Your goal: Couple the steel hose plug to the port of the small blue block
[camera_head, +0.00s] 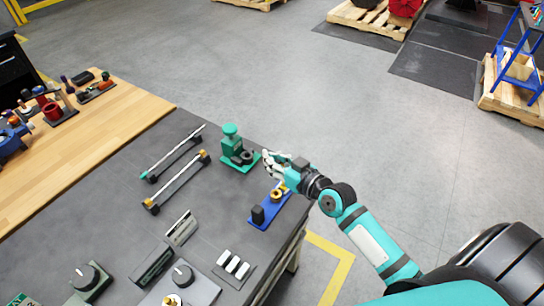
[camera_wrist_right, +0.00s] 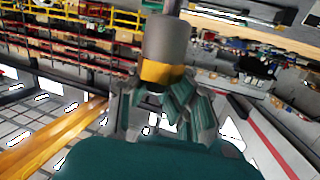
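The steel hose plug (camera_wrist_right: 167,42), a grey cylinder with a brass-yellow band, shows in the right wrist view between the fingers of my right gripper (camera_wrist_right: 158,98). The gripper appears shut on it. In the head view my right gripper (camera_head: 272,164) is at the table's right edge, just above a small blue block (camera_head: 268,211). The block is low and long, with a brass ring and a dark upright piece on it. The plug cannot be made out clearly in the head view. My left gripper is not in view.
A green device (camera_head: 233,145) stands just left of my right gripper. Two bars on stands (camera_head: 178,180) lie farther left. Dials and a panel with white switches (camera_head: 233,265) are at the front. A wooden bench (camera_head: 120,118) with tools adjoins the dark table.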

